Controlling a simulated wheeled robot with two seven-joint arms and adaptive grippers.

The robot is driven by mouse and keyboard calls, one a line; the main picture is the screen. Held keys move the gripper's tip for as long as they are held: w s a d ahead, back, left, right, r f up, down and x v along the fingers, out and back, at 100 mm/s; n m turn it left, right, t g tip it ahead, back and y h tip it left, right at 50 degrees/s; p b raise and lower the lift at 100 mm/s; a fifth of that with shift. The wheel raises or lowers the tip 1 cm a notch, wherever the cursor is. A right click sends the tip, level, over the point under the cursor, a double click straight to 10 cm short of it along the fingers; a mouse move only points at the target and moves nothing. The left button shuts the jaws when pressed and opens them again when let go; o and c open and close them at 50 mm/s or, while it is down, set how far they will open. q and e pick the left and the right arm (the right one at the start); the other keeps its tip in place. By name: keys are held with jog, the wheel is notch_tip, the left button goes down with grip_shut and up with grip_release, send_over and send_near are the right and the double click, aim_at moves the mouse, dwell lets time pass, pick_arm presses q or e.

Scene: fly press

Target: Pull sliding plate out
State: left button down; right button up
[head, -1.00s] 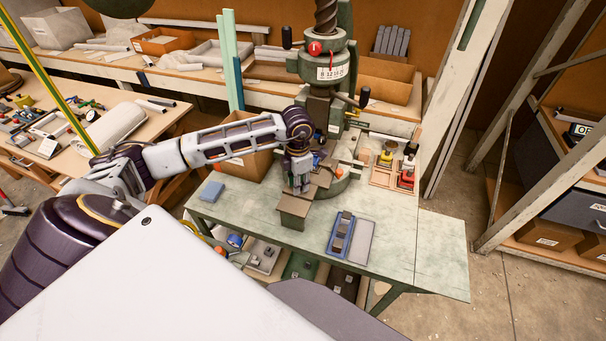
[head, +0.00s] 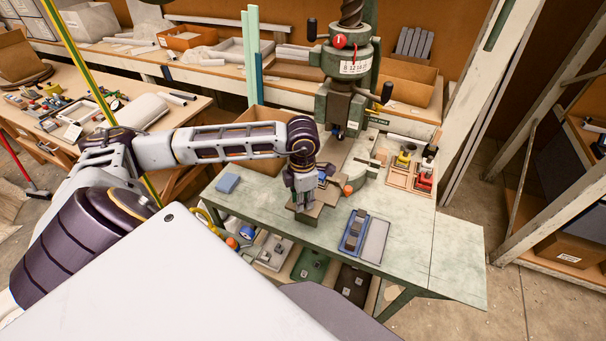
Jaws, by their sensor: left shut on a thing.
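The green fly press (head: 347,62) stands at the back of the pale green table (head: 405,225). The brown sliding plate (head: 327,196) lies low in front of the press, reaching toward the table's front edge. My left gripper (head: 303,203) points down at the plate's near end and is shut on it. The gripper and wrist hide part of the plate, so the exact grip cannot be seen. My right gripper is not in view.
A blue tray with grey blocks (head: 354,232) lies right of the plate. A blue pad (head: 228,183) lies to the left. A wooden holder with small tools (head: 410,167) stands right of the press. The table's right end is clear.

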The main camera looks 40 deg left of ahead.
pick_arm(q)
jog(key=c, duration=1.2)
grip_release()
jog(key=shift+r, duration=0.1)
notch_tip(320, 180, up, 12)
dwell(0.4)
